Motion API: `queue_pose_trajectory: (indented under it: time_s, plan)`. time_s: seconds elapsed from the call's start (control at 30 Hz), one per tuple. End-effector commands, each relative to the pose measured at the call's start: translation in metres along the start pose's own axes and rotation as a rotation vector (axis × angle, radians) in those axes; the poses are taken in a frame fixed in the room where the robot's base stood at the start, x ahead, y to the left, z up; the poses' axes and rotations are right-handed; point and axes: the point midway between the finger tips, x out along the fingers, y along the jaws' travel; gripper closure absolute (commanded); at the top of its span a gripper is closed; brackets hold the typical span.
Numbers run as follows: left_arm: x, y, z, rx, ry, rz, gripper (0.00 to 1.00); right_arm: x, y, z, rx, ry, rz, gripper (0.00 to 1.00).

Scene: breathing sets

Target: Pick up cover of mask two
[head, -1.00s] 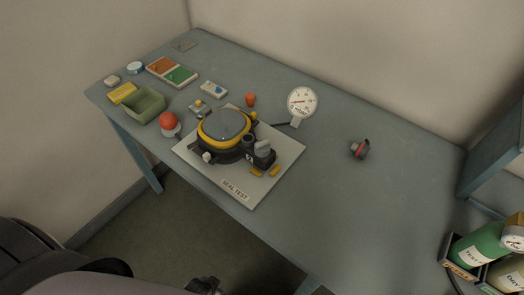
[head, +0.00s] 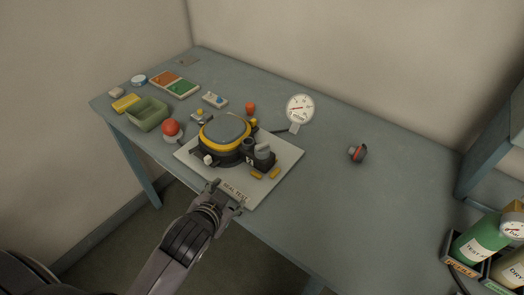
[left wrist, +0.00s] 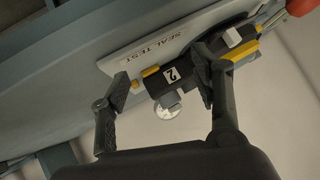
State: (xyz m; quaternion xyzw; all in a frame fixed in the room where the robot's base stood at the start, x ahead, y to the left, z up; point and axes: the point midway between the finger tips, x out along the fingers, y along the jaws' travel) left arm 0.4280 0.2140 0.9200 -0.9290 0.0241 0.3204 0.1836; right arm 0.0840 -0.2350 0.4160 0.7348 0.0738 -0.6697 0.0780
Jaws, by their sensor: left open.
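Mask two (head: 226,131), with a yellow rim around a grey-blue face, lies on a white board (head: 237,188) marked SEAL TEST. A black housing with a grey cap (head: 263,149) sits at its right front; I cannot tell whether this cap is the cover. My left gripper (head: 226,196) is open and empty at the board's front edge, in front of the mask. In the left wrist view, the black part labelled 2 (left wrist: 172,74) shows between and beyond the open fingers (left wrist: 163,86). I cannot tell whether either finger touches it. My right gripper is not in view.
A round gauge (head: 300,108) stands behind the board. Bottles (head: 480,243) stand lower right.

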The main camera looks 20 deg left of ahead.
Motion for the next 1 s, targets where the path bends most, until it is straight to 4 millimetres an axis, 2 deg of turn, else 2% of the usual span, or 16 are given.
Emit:
queue_pose_trajectory:
  time_s: [0.03, 0.13, 0.17, 0.23, 0.33, 0.4, 0.5, 0.57, 0.63, 0.7, 0.77, 0.87, 0.97, 1.0]
  plan:
    - [0.004, -0.009, -0.029, 0.036, 0.092, -0.036, 0.42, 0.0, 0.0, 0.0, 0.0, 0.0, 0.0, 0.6]
    - [0.004, -0.024, -0.09, 0.122, 0.298, -0.11, 0.42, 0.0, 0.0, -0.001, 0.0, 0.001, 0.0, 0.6]
    - [0.001, -0.027, -0.111, 0.154, 0.367, -0.133, 0.42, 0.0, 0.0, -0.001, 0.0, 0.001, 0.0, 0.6]
    - [-0.011, -0.033, -0.164, 0.246, 0.553, -0.194, 0.42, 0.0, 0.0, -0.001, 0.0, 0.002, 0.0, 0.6]
    - [-0.046, -0.029, -0.243, 0.427, 0.86, -0.281, 0.42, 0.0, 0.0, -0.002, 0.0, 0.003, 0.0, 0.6]
    - [-0.078, -0.015, -0.288, 0.588, 1.083, -0.333, 0.42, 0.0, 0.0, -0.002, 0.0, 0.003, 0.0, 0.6]
    - [-0.123, 0.02, -0.329, 0.856, 1.375, -0.38, 0.42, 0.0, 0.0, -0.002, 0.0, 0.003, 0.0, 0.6]
    - [-0.144, 0.044, -0.339, 1.041, 1.528, -0.393, 0.42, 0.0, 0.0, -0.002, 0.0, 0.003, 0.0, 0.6]
    - [-0.159, 0.072, -0.338, 1.278, 1.679, -0.389, 0.42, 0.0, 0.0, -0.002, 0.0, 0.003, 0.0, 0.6]
    - [-0.161, 0.096, -0.327, 1.538, 1.792, -0.36, 0.42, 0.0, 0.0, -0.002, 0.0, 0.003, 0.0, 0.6]
    - [-0.152, 0.108, -0.312, 1.778, 1.85, -0.311, 0.42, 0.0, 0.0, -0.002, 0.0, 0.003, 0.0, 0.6]
    - [-0.122, 0.106, -0.281, 2.2, 1.849, -0.181, 0.42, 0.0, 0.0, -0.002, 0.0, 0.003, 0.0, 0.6]
    - [-0.082, 0.072, -0.251, 2.601, 1.711, 0.015, 0.42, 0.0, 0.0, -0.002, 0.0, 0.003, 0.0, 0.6]
    - [-0.067, 0.052, -0.242, -2.664, -1.579, -0.1, 0.42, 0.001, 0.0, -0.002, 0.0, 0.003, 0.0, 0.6]
